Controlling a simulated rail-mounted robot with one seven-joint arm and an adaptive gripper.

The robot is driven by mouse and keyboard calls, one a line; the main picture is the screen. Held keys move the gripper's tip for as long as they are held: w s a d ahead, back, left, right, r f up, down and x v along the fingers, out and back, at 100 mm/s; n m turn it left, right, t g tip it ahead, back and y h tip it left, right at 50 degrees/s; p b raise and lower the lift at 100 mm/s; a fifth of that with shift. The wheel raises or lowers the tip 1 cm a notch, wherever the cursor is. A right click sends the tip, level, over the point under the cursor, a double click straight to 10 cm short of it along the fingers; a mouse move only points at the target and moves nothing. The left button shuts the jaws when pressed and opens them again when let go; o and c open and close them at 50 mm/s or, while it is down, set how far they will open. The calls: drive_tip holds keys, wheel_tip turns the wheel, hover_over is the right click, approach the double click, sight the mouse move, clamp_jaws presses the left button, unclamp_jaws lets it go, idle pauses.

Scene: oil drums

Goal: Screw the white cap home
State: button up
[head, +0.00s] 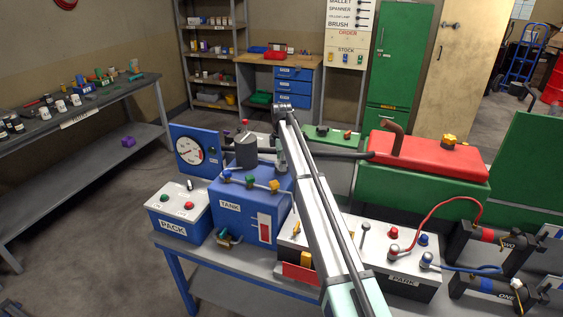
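I cannot pick out the white cap with certainty; it may be hidden behind my arm. A grey cylinder (246,152) stands upright behind these caps. My arm reaches up from the lower right and bends down at its far end, near the tank's back right corner. My gripper's fingers cannot be made out there, so I cannot tell what they hold.
A blue box marked PACK (178,213) and a dial panel (192,151) stand left of the tank. The PARK box (402,262), a red-topped green tank (425,180) and cabled units (486,245) crowd the right. A shelf table (70,125) with jars stands far left, with open floor between.

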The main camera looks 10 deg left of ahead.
drive_tip(key=c, duration=0.7)
drive_tip(key=m, duration=0.3)
drive_tip(key=shift+m, duration=0.3)
drive_tip(key=shift+s+f+m, duration=0.1)
drive_tip(key=shift+m, duration=1.3)
drive_tip(key=shift+m, duration=0.6)
drive_tip(key=m, duration=0.3)
drive_tip(key=shift+m+p, duration=0.3)
drive_tip(key=shift+m, duration=0.7)
